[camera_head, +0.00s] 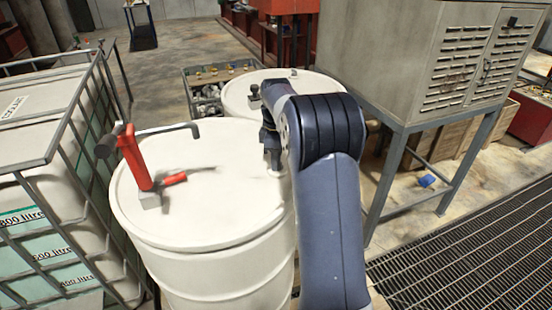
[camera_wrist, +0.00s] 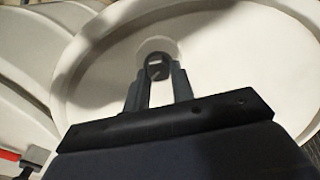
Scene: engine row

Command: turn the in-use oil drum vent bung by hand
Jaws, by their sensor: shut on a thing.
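The nearer white drum (camera_head: 210,225) carries a red hand pump (camera_head: 136,160) with a grey handle on the left part of its lid. My gripper (camera_head: 273,160) points down at the right part of this lid, near the rim. In the wrist view its two fingers (camera_wrist: 158,85) are shut on a small dark bung (camera_wrist: 157,65) with a light slot in its top. The bung sits in a round recess of the white lid (camera_wrist: 235,75). In the head view my gripper and arm hide the bung.
A caged tank (camera_head: 40,190) stands at left. A grey cabinet (camera_head: 420,60) on legs stands at right. Floor grating (camera_head: 470,260) lies at lower right.

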